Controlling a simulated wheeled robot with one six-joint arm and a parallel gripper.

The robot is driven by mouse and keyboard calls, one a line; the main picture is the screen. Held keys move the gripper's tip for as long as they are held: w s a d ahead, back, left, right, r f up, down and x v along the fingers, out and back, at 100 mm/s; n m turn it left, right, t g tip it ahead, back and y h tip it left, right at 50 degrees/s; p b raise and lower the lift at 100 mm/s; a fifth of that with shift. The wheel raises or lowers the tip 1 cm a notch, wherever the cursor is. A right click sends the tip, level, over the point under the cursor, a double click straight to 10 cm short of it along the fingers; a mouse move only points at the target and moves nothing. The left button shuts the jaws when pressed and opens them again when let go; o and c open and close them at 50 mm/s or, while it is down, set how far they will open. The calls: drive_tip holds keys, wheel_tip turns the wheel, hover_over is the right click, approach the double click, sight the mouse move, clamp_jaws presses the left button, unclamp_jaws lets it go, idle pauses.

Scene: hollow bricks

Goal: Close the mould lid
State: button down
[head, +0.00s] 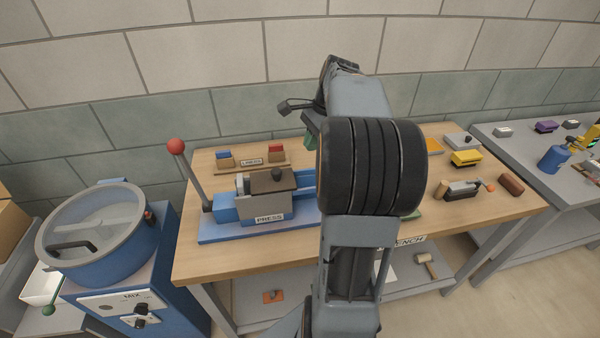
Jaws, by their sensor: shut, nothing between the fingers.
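A blue press (222,208) labelled PRESS stands on the left part of the wooden bench. In it sits a grey-brown mould block, topped by a flat lid (262,183) with a dark round knob (277,174). The lid looks about level, but I cannot tell whether it is fully seated. A lever with a red ball (177,146) stands upright at the press's left end. My gripper (311,130) is behind and right of the press, above the bench, mostly hidden by my arm. It is shut and apart from the lid.
A blue mixer (110,265) stands left of the bench. Behind the press is a small rack (250,161) with blue and red pieces. To the right lie a yellow block (466,158), a clamp-like tool (459,189) and a brown brick (511,184). My arm hides the bench's middle.

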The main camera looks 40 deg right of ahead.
drive_tip(key=d+f+m, duration=0.1)
drive_tip(key=d+m, duration=0.2)
drive_tip(key=d, duration=0.2)
drive_tip(key=w+a+f+y, duration=0.1)
drive_tip(key=w+a+f, duration=0.2)
drive_tip(key=a+f, duration=0.3)
drive_tip(key=shift+a+f+m+p, duration=0.2)
drive_tip(key=shift+f+m+p, duration=0.15)
drive_tip(key=shift+f, duration=1.4)
